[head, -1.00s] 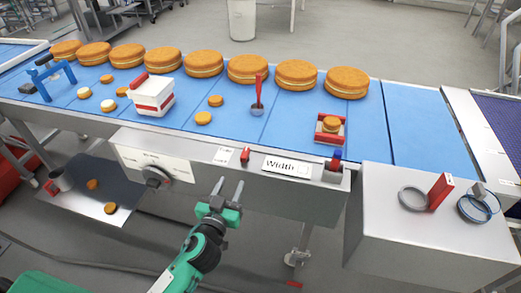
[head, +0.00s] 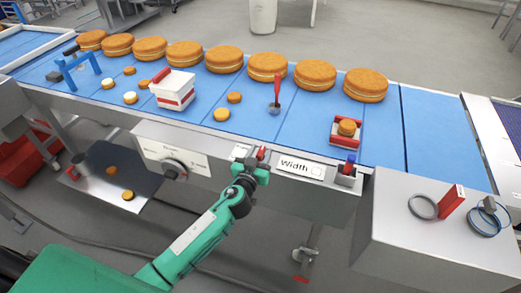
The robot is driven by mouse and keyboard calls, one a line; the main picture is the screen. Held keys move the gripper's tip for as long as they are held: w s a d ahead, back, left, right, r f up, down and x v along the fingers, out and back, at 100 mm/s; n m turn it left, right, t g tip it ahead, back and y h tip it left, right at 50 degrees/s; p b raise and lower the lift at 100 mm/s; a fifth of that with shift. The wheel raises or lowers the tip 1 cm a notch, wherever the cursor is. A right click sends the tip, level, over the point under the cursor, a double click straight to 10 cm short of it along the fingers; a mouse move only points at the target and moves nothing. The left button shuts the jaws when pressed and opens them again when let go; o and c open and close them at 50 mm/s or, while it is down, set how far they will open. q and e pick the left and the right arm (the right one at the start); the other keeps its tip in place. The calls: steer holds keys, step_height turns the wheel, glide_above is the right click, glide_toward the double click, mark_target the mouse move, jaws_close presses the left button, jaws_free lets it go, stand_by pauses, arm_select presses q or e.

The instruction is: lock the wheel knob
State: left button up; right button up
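A dark round knob (head: 173,169) sits on the pale dial panel on the conveyor's front side. A small red piece (head: 262,153) stands on the same front side, left of the "Width" label (head: 300,167). My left gripper (head: 253,163), on the green arm, is right at the red piece and well to the right of the dark knob. Its fingers overlap the red piece in the picture. I cannot tell whether they touch it or how far apart they are. My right gripper is not in view.
The blue conveyor (head: 425,130) carries a row of large filled rounds (head: 225,59), small rounds, a white-and-red box (head: 174,90) and a red-handled scoop (head: 275,98). A blue-topped red part (head: 347,171) sits right of the label. A grey cabinet (head: 420,245) stands at right.

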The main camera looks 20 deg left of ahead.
arm_select(q)
steer(key=shift+w, duration=0.3)
steer(key=shift+c, duration=0.4)
jaws_close()
